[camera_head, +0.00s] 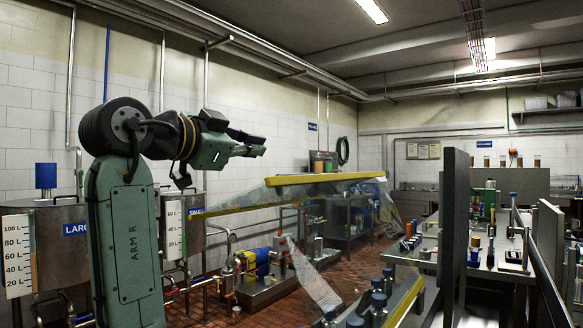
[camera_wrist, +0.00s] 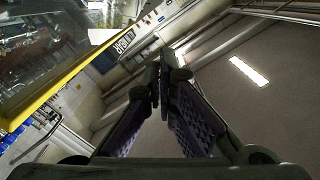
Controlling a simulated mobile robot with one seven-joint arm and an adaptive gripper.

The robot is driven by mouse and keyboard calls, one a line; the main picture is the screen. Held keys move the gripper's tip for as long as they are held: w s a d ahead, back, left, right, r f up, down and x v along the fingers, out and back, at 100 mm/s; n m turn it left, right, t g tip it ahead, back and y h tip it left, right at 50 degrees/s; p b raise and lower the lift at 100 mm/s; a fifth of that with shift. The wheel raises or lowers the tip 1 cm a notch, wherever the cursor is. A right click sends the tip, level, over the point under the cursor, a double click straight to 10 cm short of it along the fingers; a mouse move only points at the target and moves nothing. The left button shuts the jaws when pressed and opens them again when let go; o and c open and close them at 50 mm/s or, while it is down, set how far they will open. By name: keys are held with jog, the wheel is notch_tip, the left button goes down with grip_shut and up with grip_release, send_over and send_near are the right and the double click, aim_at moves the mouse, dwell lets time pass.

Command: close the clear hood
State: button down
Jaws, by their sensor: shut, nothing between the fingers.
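The clear hood (camera_head: 325,178) has yellow edge bars and see-through panels. In the head view it stands raised and tilted in the middle, one bar high up and another low beside the bench. Its yellow edge and clear panel also fill the upper left of the wrist view (camera_wrist: 62,82). My gripper (camera_head: 260,145) is above and to the left of the hood's upper bar, pointing right, and looks apart from it. In the wrist view the fingers (camera_wrist: 163,60) are shut together with nothing between them.
A bench (camera_head: 480,262) with several small fittings stands at the right, behind dark upright panels (camera_head: 456,215). A steel tank (camera_head: 65,245) with a level scale stands at the left. Pumps and pipes (camera_head: 262,268) sit on the brick floor beyond the hood.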

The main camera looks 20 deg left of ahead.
jog(key=shift+w+d+r, duration=0.15)
jog(key=shift+w, duration=0.2)
jog(key=p+x, duration=0.3)
jog(key=x, duration=0.5)
jog(key=shift+w+r+p, duration=0.1)
jog(key=shift+w+p, duration=0.05)
jog(key=shift+p, duration=0.2)
jog(key=w+f, duration=0.1)
jog(key=a+f+p, duration=0.1)
jog(key=shift+w+a+f, duration=0.15)
jog(key=shift+w+f, duration=0.2)
jog(key=shift+w, duration=0.05)
jog(key=shift+w+a+f, duration=0.15)
jog(key=shift+w+f, duration=0.05)
jog(key=shift+f, duration=0.2)
jog(key=shift+f, duration=0.2)
